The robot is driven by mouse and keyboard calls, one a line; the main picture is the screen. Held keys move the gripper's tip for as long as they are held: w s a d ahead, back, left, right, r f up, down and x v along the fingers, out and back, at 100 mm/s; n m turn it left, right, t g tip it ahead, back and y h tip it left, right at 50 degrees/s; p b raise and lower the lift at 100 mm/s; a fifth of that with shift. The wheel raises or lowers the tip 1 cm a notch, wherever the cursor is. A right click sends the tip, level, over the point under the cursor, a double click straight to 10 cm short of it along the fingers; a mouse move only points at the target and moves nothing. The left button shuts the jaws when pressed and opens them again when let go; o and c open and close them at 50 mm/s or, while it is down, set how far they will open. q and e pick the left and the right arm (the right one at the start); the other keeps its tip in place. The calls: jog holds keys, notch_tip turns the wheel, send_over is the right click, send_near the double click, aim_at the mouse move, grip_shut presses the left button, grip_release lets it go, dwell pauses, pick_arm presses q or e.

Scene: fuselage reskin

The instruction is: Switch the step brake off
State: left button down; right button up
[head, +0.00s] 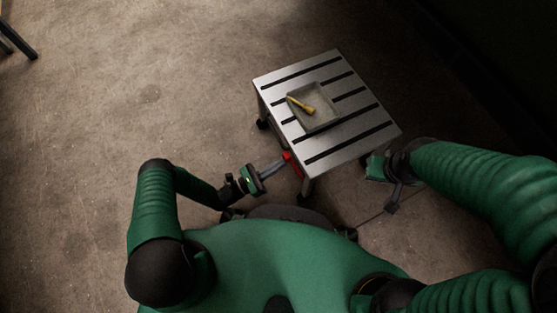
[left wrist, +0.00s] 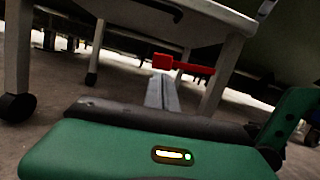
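The step (head: 345,82) is a low metal stand with a slotted top and dark castors. Its red brake lever (head: 291,161) is at the near left side, below the top. In the left wrist view the lever (left wrist: 190,66) runs sideways under the step, with a thicker red block at its left end. My left gripper (head: 283,163) has its grey fingers together, with the tips at the lever's red block; I cannot tell whether they touch it. My right gripper (head: 391,207) is beside the step's right near corner, partly hidden by its own arm; its opening is unclear.
A grey tray (head: 325,118) with a yellow-handled tool (head: 300,106) lies on the step. A step leg and castor (left wrist: 18,105) stand left in the wrist view. Bare concrete floor (head: 120,90) is clear at the left. Dark legs (head: 15,38) show at the far left.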

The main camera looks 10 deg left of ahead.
pick_arm(q)
jog(key=shift+w+a+r+m+g, duration=0.2)
jog(key=shift+w+r+m+g, duration=0.1)
jog(key=shift+r+m, duration=0.4)
pick_arm(e)
jog(key=shift+r, duration=0.3)
pick_arm(q)
jog(key=shift+f, duration=0.15)
jog(key=shift+a, duration=0.1)
pick_arm(e)
jog(key=shift+s+f, duration=0.1)
jog(key=shift+f, duration=0.05)
